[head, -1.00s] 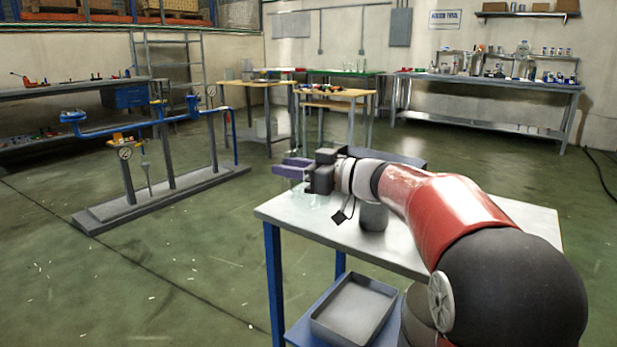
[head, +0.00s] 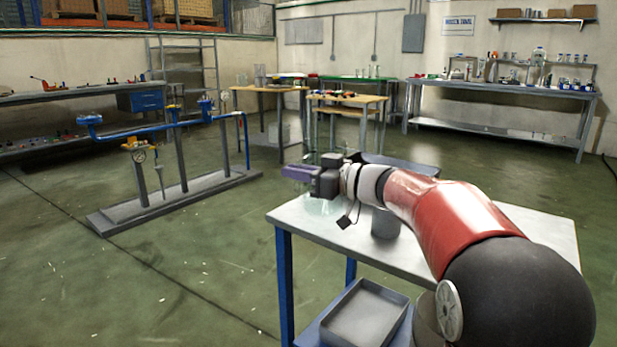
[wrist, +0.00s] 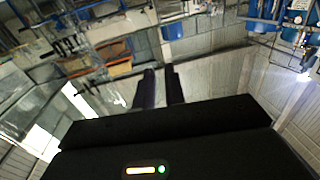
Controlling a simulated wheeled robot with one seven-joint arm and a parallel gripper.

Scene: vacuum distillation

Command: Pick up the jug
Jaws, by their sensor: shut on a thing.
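My gripper (head: 294,173) extends over the left end of a grey-topped table (head: 500,212), with its purple fingers pointing left. In the wrist view the two dark fingers (wrist: 160,88) are close together, with a narrow gap. The jug looks to be the clear glass piece (head: 320,207) at and below the fingers. My gripper is shut on it. Its outline is faint against the table and floor, and its handle and rim cannot be made out. I cannot tell whether its base touches the table.
A grey cup-like vessel (head: 385,223) stands on the table under my arm, and a dark tray (head: 400,165) lies behind it. An empty grey tray (head: 364,315) sits on the lower shelf. A blue pipe rig (head: 170,200) stands to the left, with open floor between.

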